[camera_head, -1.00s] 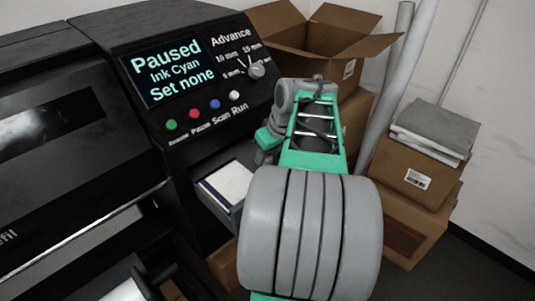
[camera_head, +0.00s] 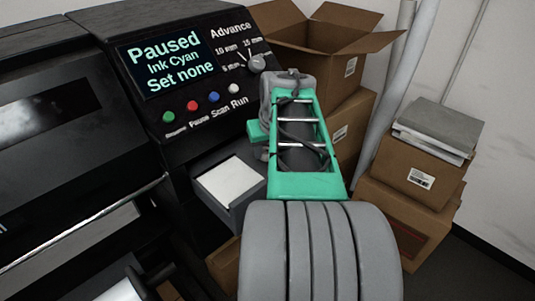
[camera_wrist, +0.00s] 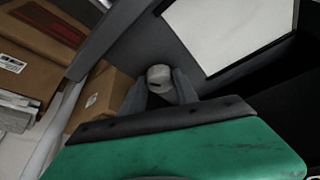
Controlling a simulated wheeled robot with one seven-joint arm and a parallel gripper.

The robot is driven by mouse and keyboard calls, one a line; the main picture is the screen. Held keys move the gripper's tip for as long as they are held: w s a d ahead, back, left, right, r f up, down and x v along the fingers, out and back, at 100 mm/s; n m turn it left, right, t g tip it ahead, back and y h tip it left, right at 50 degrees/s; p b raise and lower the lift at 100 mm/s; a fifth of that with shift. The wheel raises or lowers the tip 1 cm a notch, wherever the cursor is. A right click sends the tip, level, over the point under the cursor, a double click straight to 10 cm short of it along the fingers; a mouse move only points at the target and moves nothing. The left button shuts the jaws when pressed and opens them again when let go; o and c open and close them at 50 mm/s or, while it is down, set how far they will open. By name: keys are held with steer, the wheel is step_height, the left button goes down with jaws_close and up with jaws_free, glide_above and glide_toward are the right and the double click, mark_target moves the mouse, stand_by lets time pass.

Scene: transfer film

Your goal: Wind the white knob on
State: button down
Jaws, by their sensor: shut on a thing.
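In the head view my arm and the gripper's green body hide the knob and the fingertips, near the right side of the tray (camera_head: 212,203). A separate grey dial (camera_head: 257,63) sits under "Advance" on the black machine's panel.
The screen (camera_head: 165,60) reads "Paused, Ink Cyan, Set none". Green, red, blue and white buttons lie below it. An open cardboard box (camera_head: 325,38) and stacked boxes (camera_head: 405,200) stand close to the right of my arm. Pale tubes (camera_head: 395,85) lean at the wall.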

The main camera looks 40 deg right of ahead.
steer(key=shift+m+h+b, duration=0.3)
steer(key=shift+m+b, duration=0.1)
steer(key=shift+m, duration=0.4)
steer(key=c, duration=0.9)
jaws_free()
steer(key=shift+c, duration=0.2)
steer(key=shift+a+r, duration=0.1)
steer(key=shift+r, duration=0.05)
steer(key=v, duration=0.7)
steer(key=shift+r+b, duration=0.3)
steer(key=shift+g, duration=0.3)
